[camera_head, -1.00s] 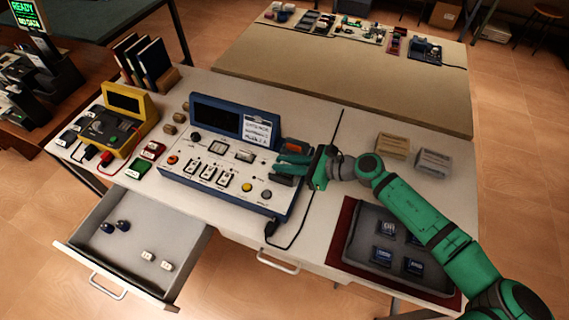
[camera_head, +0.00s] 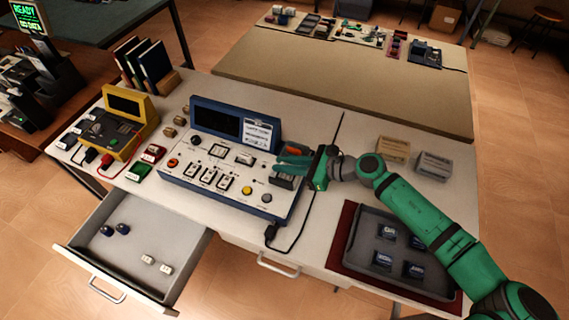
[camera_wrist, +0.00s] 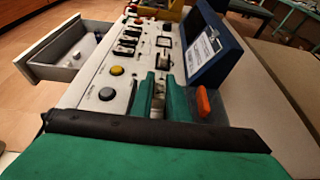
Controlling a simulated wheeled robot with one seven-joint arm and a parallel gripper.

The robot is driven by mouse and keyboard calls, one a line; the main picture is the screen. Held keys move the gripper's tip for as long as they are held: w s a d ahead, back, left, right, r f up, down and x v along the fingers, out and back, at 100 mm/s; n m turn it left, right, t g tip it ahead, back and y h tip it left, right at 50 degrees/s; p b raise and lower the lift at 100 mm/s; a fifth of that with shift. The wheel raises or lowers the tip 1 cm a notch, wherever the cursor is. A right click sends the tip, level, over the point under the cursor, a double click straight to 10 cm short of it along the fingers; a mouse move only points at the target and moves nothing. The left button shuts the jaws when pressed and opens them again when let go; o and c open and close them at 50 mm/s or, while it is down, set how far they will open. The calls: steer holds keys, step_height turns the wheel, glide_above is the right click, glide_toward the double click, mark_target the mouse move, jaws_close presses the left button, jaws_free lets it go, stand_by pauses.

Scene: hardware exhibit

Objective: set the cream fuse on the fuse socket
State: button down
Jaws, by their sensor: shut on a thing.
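My gripper (camera_head: 280,164) reaches in from the right, low over the right part of the blue-edged instrument panel (camera_head: 212,183). In the wrist view its two green fingers (camera_wrist: 159,90) are close together, shut on a small pale piece (camera_wrist: 158,88) that looks like the cream fuse. The fingers hide most of it. A dark block (camera_head: 284,182) on the panel, just below the fingers in the head view, may be the fuse socket. I cannot tell whether the fuse touches it.
An orange part (camera_wrist: 203,102) sits close beside the fingers. The panel's raised display (camera_head: 235,124) stands behind. The open drawer (camera_head: 140,245) holds dark blue knobs and small whitish pieces. A dark tray (camera_head: 398,250) with blue-topped blocks lies at right. A black cable (camera_head: 292,240) runs beside the panel.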

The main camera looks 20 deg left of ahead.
steer(key=c, duration=2)
jaws_free()
steer(key=shift+d, duration=0.15)
steer(key=shift+v, duration=3.05)
steer(key=v, duration=0.5)
steer(key=shift+s, duration=0.15)
